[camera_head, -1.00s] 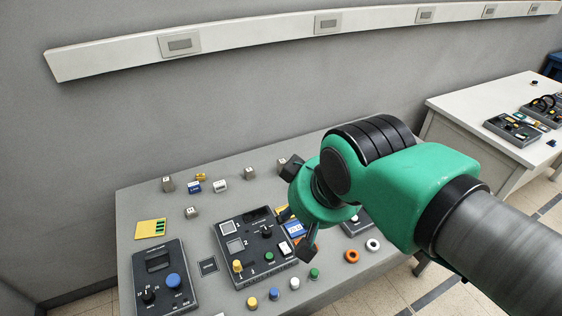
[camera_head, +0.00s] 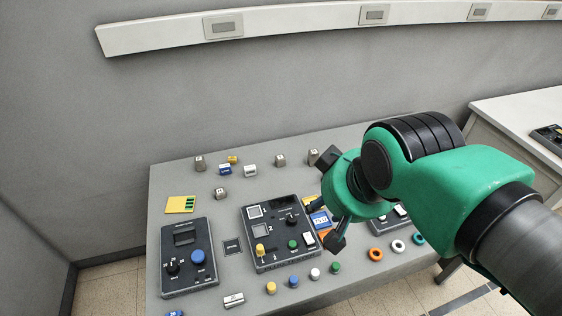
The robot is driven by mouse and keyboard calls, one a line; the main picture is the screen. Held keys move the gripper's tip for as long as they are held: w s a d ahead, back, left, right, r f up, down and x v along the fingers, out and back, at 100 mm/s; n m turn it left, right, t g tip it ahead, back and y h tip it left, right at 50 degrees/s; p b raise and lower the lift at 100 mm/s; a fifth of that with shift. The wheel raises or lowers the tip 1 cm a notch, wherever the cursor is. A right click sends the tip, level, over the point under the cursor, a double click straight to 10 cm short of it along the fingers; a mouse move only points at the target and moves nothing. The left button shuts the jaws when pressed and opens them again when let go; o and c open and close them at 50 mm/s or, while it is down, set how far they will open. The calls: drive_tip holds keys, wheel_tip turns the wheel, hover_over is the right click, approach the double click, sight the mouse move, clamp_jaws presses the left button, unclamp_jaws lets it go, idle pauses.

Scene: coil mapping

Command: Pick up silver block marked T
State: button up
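Several small silver-grey blocks with dark marks on top lie on the grey table. One is at the back left (camera_head: 200,163), one is nearer the middle left (camera_head: 220,194), one is at the back middle (camera_head: 280,160), and one is beside my gripper in the picture (camera_head: 313,157). Another silver block (camera_head: 233,299) lies near the front edge. The marks are too small to read, so I cannot tell which is T. My gripper (camera_head: 330,200) is over the right part of the table, its dark fingers spread apart, with no block seen between them.
Black control panels stand on the grey table (camera_head: 165,215), at left (camera_head: 188,275) and middle (camera_head: 279,225). My arm hides part of the right panel. Coloured knobs and rings lie along the front. A second white table (camera_head: 510,115) is at the right. A wall is behind.

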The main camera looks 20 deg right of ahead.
drive_tip(key=shift+o, duration=0.5)
drive_tip(key=shift+o, duration=1.2)
drive_tip(key=shift+r, duration=0.1)
drive_tip(key=w+d+r+g+p, duration=0.1)
drive_tip(key=w+p, duration=0.1)
drive_tip(key=w, duration=1.3)
drive_tip(key=w+d+r+g+p, duration=0.1)
drive_tip(key=w+d+g+p, duration=0.1)
drive_tip(key=w, duration=1.2)
drive_tip(key=w+d+f+g+p, duration=0.1)
drive_tip(key=w+d+f+p, duration=0.1)
drive_tip(key=w+f, duration=1)
drive_tip(key=w+d+f+g+p, duration=0.1)
drive_tip(key=w+d+f+p, duration=0.1)
drive_tip(key=w+f, duration=1)
drive_tip(key=shift+w+f+n+g, duration=0.3)
drive_tip(key=shift+w+f, duration=0.05)
drive_tip(key=shift+f, duration=0.55)
